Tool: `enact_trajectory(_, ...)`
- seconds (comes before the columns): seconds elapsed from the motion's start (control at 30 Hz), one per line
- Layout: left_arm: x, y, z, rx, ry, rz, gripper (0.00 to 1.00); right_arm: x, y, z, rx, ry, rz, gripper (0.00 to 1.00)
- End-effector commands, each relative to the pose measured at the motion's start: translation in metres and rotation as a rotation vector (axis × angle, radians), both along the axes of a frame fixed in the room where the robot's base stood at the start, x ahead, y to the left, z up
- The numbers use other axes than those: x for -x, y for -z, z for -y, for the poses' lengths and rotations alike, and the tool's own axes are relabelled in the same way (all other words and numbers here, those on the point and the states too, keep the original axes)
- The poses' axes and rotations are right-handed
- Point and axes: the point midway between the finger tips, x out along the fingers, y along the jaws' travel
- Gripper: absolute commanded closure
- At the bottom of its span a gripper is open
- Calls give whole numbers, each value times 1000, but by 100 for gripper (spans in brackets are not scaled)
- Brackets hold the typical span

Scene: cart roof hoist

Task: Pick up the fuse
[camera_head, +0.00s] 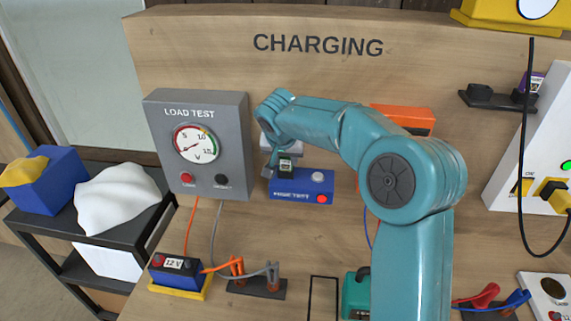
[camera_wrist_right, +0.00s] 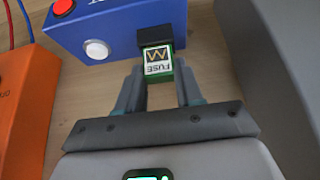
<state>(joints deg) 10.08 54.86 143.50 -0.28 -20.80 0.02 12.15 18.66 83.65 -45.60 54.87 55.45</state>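The fuse (camera_wrist_right: 158,62) is a small green block with a white FUSE label and a black end. In the wrist view it sits between the two fingertips of my right gripper (camera_wrist_right: 160,80), which close on its sides with no clear gap. In the head view the fuse (camera_head: 286,162) shows small at the upper left of the blue fuse test box (camera_head: 301,186), with my right gripper (camera_head: 278,160) around it. The black end lies against or just over the blue box (camera_wrist_right: 105,25); I cannot tell whether it is still seated. My left gripper is out of view.
The grey load test box (camera_head: 215,110) stands close on the left. An orange box (camera_head: 402,119) is partly behind my right arm. A 12 V battery (camera_head: 176,268) and cable clamps stand front left. A white charger panel (camera_head: 520,150) is at the right.

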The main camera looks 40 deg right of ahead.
Motion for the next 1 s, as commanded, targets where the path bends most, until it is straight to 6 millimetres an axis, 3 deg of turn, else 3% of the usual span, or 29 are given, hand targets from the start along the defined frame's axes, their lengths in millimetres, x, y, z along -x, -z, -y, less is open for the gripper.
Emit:
enact_trajectory(0.47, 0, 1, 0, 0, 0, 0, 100, -2, -8, 0, 1, -3, 7, 100)
enact_trajectory(0.67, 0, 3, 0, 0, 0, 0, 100, -3, -39, 0, 3, -2, 9, 100)
enact_trajectory(1.0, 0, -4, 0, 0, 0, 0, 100, -2, -119, -1, 0, -2, 9, 100)
